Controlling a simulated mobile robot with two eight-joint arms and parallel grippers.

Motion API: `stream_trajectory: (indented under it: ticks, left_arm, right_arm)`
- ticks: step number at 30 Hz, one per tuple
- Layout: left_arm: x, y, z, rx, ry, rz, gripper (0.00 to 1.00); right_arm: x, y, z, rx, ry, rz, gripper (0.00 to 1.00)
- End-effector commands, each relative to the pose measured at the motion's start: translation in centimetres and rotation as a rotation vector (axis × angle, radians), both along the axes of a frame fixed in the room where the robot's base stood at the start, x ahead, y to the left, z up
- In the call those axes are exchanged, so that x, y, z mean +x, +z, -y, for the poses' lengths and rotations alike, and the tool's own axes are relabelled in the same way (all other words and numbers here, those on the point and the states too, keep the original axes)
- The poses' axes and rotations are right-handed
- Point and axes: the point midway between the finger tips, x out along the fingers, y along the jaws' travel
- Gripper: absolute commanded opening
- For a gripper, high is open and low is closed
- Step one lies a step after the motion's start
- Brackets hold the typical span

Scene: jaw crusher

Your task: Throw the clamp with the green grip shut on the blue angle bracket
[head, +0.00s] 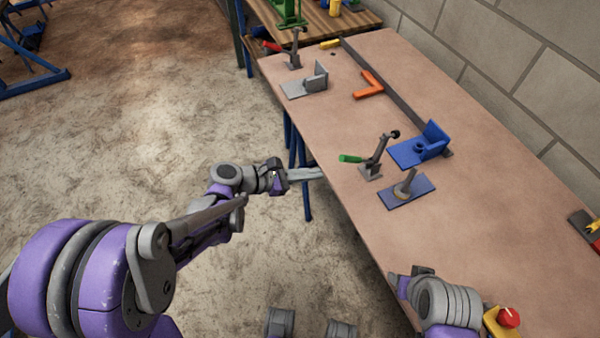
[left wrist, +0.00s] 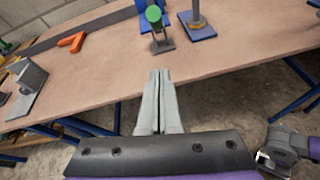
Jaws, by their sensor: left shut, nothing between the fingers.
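The clamp with the green grip (head: 371,170) stands on the bench. Its grip (head: 351,158) points left and its black-tipped arm (head: 394,134) is raised, clear of the blue bracket. The blue angle bracket (head: 408,153) lies just right of the clamp. In the left wrist view the green grip (left wrist: 153,14) is straight beyond my fingertips, with the bracket partly hidden behind the clamp. My left gripper (head: 320,173) is shut and empty at the bench's near edge, apart from the grip. My right arm shows at lower right; its fingers cannot be made out.
A blue plate with an upright post (head: 420,190) lies near the clamp. A grey bracket (head: 305,86), a red-gripped clamp (head: 294,60) and an orange angle piece (head: 369,86) are farther along the bench (head: 480,240). A dark strip (head: 385,80) runs along it. A red button (head: 509,317) shows lower right.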

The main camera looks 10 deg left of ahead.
Motion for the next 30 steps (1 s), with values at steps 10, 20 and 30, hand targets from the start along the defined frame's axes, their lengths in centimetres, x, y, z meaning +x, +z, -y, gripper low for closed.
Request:
stream_trajectory:
  ticks: [10,20,30]
  left_arm:
    - [2.2,0.9,4.4,0.0,-0.002,0.0,0.0]
    - [2.5,1.9,5.1,0.001,0.0,0.0,0.0]
    - [2.5,2.2,5.1,0.008,0.0,-0.006,0.0]
  right_arm:
    - [0.0,0.4,0.0,0.0,0.0,0.001,0.52]
    - [0.0,0.5,0.0,0.0,0.0,0.002,0.52]
    - [0.0,0.8,0.0,0.0,0.0,0.003,0.52]
